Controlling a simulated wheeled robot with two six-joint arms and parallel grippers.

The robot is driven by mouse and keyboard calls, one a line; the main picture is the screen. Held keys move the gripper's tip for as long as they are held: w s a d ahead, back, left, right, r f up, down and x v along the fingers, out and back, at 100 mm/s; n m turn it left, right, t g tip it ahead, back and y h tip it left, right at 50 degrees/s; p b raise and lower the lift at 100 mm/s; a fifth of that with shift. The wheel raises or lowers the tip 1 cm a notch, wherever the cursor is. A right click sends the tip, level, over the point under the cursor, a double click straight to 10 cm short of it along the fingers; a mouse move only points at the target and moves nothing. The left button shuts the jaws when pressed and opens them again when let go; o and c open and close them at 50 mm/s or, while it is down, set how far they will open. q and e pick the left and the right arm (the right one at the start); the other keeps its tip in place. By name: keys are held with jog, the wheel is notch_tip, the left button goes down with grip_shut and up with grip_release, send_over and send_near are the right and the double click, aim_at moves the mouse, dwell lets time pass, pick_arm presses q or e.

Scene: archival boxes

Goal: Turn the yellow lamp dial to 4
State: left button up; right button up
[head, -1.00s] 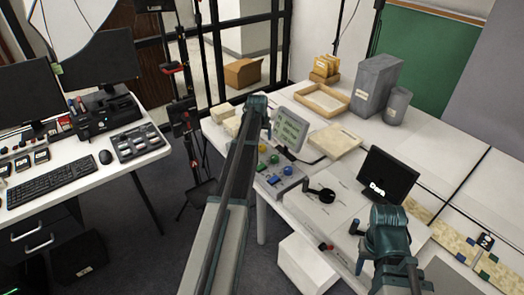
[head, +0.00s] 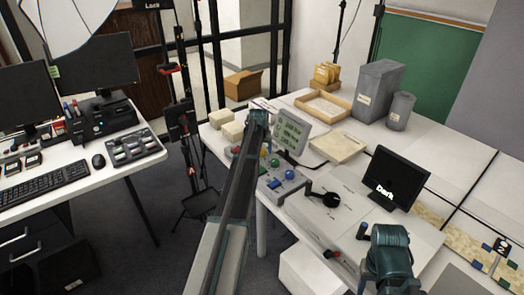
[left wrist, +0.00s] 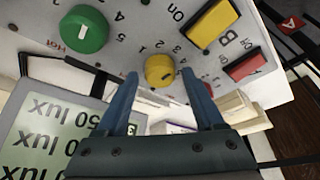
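The yellow dial (left wrist: 160,70) is a round knob on a grey control panel (left wrist: 118,14), with small printed numbers around it. A small dark mark shows on its face, but which number it points at is unclear. My left gripper (left wrist: 160,76) is open, its two fingers on either side of the dial with a small gap visible on each side. In the head view the panel (head: 283,186) shows beside my left arm, which hides the gripper there. My right arm shows at lower right, but its gripper is out of view.
A green dial (left wrist: 84,30) marked "Hot" sits beside the yellow one. A yellow button (left wrist: 213,22) and a red button (left wrist: 246,67) are nearby. A lux display (head: 292,130) stands behind the panel. A black crank (head: 328,199) and a dark monitor (head: 397,180) stand to the right.

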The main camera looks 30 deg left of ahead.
pick_arm(q)
grip_shut()
jog(key=m+h, duration=0.1)
jog(key=m, duration=0.3)
jog(key=shift+a+h, duration=0.15)
jog(key=shift+h, duration=0.25)
jog(key=shift+m+h, duration=0.6)
jog(key=shift+m, duration=1.4)
jog(key=shift+o, duration=0.9)
grip_release()
